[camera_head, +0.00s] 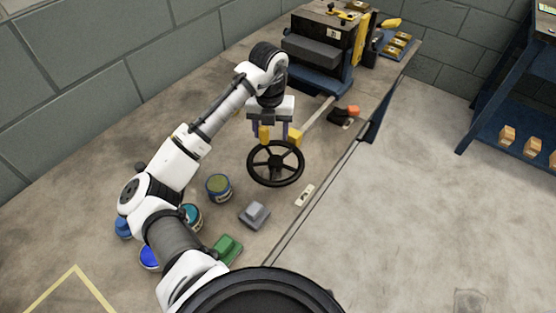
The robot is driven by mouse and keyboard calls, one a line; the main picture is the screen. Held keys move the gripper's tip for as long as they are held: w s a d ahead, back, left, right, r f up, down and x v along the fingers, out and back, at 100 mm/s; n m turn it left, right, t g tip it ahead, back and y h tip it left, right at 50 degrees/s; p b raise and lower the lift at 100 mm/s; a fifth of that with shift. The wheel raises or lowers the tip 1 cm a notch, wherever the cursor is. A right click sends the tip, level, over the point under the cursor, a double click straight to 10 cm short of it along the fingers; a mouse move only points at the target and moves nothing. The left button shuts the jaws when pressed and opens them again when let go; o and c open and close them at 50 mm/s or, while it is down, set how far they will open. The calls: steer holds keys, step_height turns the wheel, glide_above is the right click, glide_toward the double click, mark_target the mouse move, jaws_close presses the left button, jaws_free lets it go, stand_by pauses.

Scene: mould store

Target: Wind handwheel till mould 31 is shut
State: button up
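The black spoked handwheel (275,163) stands over the bench's near part, its whole rim showing. A pale shaft (317,118) runs from behind it towards a dark block-shaped mould (318,50) on a blue base at the back. The mould carries a small label too small to read, and I cannot tell whether its halves touch. My gripper (279,136) points down at the wheel's far rim, its two yellow-tipped fingers apart with a gap between them. Nothing shows held between them. I cannot tell whether the fingertips touch the rim.
Tins, including an olive-topped one (219,186), a grey block (254,214) and a green block (227,248) lie left of and in front of the wheel. An orange-and-black tool (345,114) lies right of the shaft. A blue rack (500,120) stands far right, with clear floor between.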

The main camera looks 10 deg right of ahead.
steer(key=shift+a, duration=0.15)
stand_by(0.3)
steer(key=shift+r, duration=0.1)
steer(key=shift+r+p, duration=0.25)
steer(key=shift+p, duration=0.05)
step_height(320, 180, up, 8)
steer(key=p, duration=0.6)
steer(key=shift+r, duration=0.2)
steer(key=shift+f, duration=0.1)
